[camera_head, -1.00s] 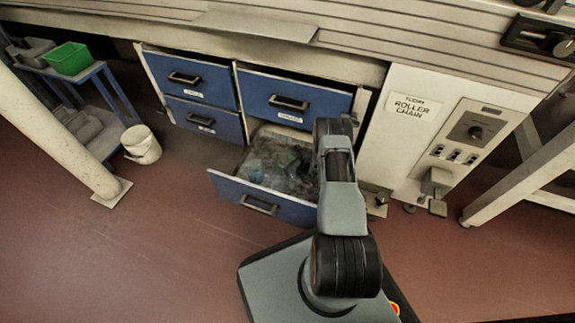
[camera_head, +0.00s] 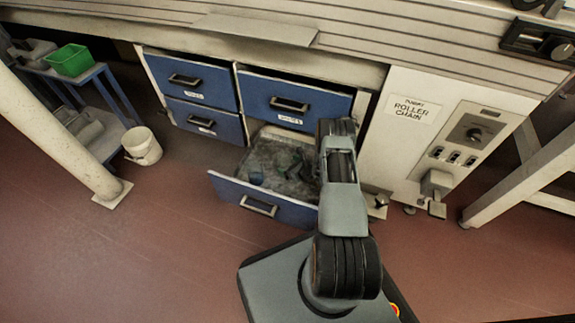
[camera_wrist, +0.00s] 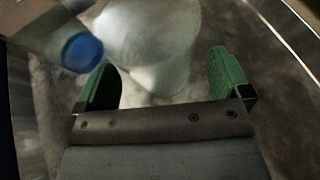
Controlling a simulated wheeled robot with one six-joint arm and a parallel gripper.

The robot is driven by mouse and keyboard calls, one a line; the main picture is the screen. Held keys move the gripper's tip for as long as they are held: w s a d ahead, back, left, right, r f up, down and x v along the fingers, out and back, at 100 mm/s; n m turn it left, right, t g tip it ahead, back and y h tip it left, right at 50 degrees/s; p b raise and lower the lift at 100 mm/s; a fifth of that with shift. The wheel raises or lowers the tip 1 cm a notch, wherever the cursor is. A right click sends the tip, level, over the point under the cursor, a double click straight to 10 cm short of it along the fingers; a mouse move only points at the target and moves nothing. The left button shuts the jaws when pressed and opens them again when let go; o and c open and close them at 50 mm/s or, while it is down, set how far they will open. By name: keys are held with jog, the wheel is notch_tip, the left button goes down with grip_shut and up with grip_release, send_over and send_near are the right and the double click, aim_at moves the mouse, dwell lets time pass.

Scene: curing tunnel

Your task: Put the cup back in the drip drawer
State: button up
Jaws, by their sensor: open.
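The drip drawer (camera_head: 235,190) is the pulled-out lower drawer with a blue front and a grey, stained inside. A pale, cloudy cup (camera_wrist: 155,40) shows blurred in the wrist view, in front of and partly between my green fingers. My gripper (camera_wrist: 168,75) is open, with a gap visible between the right finger and the cup. In the head view my gripper (camera_head: 297,163) is low inside the drawer, partly hidden by my arm. I cannot pick out the cup there. Whether it touches the left finger is unclear.
A blue-capped item (camera_wrist: 82,52) lies close left of the cup; a bluish item (camera_head: 256,178) shows in the drawer. The upper drawer (camera_head: 295,100) above is slightly out. A white bucket (camera_head: 141,146) stands on the floor at left. The control panel (camera_head: 460,135) is at right.

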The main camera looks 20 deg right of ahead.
jog(key=p+v, duration=0.3)
jog(key=v, duration=0.7)
jog(key=shift+d+r, duration=0.1)
jog(key=a+r+n+g+y, duration=0.25)
jog(key=a+r+n, duration=0.25)
jog(key=r, duration=0.3)
jog(key=s+a+r+n+g+y, duration=0.1)
jog(key=a+r+n+g, duration=0.25)
jog(key=r+n, duration=0.35)
jog(key=a+r+n+g+y, duration=0.2)
jog(key=a+r+n+g, duration=0.15)
jog(key=a+r, duration=0.4)
jog(key=s+r+n+h, duration=1)
jog(key=s+r+n, duration=0.6)
jog(key=r, duration=0.1)
jog(key=shift+s+r, duration=0.2)
jog(key=shift+r+h+p, duration=0.1)
jog(key=shift+h+p, duration=0.15)
jog(key=shift+p, duration=0.1)
